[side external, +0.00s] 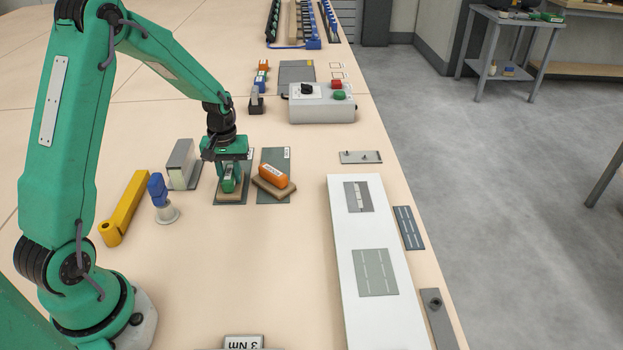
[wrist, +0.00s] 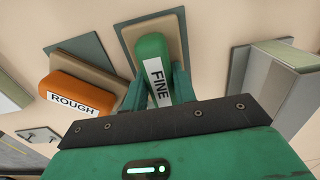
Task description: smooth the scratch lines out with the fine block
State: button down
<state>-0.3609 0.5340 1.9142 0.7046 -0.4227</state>
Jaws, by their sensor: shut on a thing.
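My gripper (side external: 229,186) is shut on the green fine block (wrist: 151,62), which carries a FINE label in the wrist view. The block's tan base rests on or just above its dark mat (side external: 228,203); I cannot tell which. The orange rough block (side external: 273,176), labelled ROUGH in the wrist view (wrist: 75,92), lies at an angle on its own dark mat (side external: 276,159), to the right of my gripper. The long white panel (side external: 346,239) lies farther right. It bears two grey-green patches with pale lines, a small one (side external: 352,197) and a larger one (side external: 376,272).
A control box (side external: 321,107) is behind. The tabletop between the blocks and the panel is clear. The table's edge runs right of the panel.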

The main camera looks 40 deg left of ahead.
aim_at(229, 171)
jog(key=shift+w+a+r, duration=0.1)
jog(key=shift+w+r, duration=0.05)
jog(key=shift+r, duration=1.65)
jog(key=shift+r, duration=0.15)
jog(key=shift+r, duration=0.25)
notch_tip(229, 171, up, 11)
jog(key=w+d, duration=0.3)
jog(key=d, duration=1)
jog(key=w+d, duration=0.4)
jog(key=d, duration=1)
jog(key=s+d, duration=0.3)
jog(key=d, duration=0.7)
jog(key=s+d, duration=0.4)
jog(key=d, duration=0.6)
jog(key=f, duration=0.5)
jog(key=shift+w+d+f, duration=0.15)
jog(key=shift+d+f, duration=0.15)
jog(key=shift+f, duration=0.05)
